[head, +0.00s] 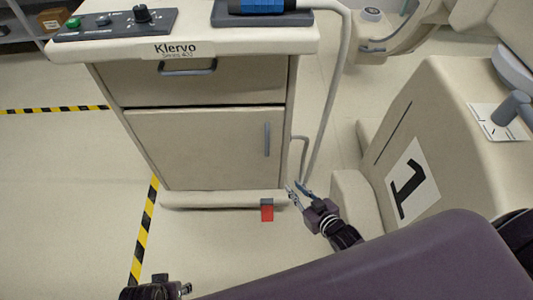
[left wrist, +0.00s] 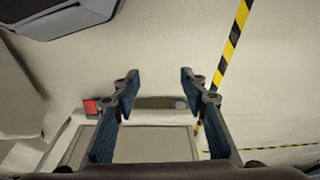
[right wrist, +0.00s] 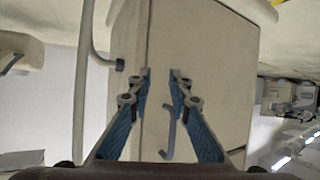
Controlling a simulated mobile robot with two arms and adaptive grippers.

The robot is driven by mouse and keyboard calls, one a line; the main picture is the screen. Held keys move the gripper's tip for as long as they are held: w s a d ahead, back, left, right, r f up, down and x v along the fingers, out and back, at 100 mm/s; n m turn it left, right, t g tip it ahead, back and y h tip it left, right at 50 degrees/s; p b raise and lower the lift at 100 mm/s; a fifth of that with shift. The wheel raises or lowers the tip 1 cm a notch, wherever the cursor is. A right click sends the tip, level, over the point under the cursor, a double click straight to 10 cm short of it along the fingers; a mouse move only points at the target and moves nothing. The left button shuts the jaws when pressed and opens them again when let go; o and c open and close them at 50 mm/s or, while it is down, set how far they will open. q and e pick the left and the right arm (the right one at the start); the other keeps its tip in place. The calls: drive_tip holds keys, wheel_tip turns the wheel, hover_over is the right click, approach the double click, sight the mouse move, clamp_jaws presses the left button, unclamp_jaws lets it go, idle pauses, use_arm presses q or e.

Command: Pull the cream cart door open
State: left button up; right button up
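The cream cart (head: 215,90) stands ahead of me with its lower door (head: 203,150) closed. The door's grey vertical handle (head: 267,139) is near the door's right edge. My right gripper (head: 297,190) is open and empty, below and to the right of the handle. My left gripper (head: 187,289) is mostly cut off at the bottom of the head view. In the left wrist view its fingers (left wrist: 158,80) are wide apart and empty.
A drawer with a grey handle (head: 187,70) is above the door. A red pedal (head: 267,211) sticks out at the cart's base. A hose (head: 328,110) hangs beside the cart. The floor at left is clear.

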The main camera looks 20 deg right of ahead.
sight(268, 144)
drive_tip(key=w+a+r+n+t+y+b, duration=0.1)
drive_tip(key=w+a+r+t+y+b, duration=0.15)
drive_tip(key=r, duration=0.45)
drive_tip(key=w+a+r+t+y+b, duration=0.1)
drive_tip(key=w+a+r+t+b, duration=0.15)
drive_tip(key=r, duration=0.35)
drive_tip(key=shift+g, duration=0.3)
drive_tip(key=x, duration=0.2)
drive_tip(key=b+x, duration=0.1)
drive_tip(key=x, duration=0.1)
drive_tip(key=d+x, duration=0.1)
drive_tip(key=x, duration=0.2)
drive_tip(key=shift+w+r+b, duration=0.1)
drive_tip(key=shift+w+b, duration=0.1)
drive_tip(key=shift+b, duration=0.2)
use_arm(q)
drive_tip(key=w+v, duration=0.1)
drive_tip(key=v, duration=0.7)
drive_tip(key=shift+r+t, duration=0.4)
drive_tip(key=shift+r, duration=0.05)
drive_tip(key=shift+s+a, duration=0.1)
drive_tip(key=shift+a, duration=0.05)
use_arm(e)
clamp_jaws()
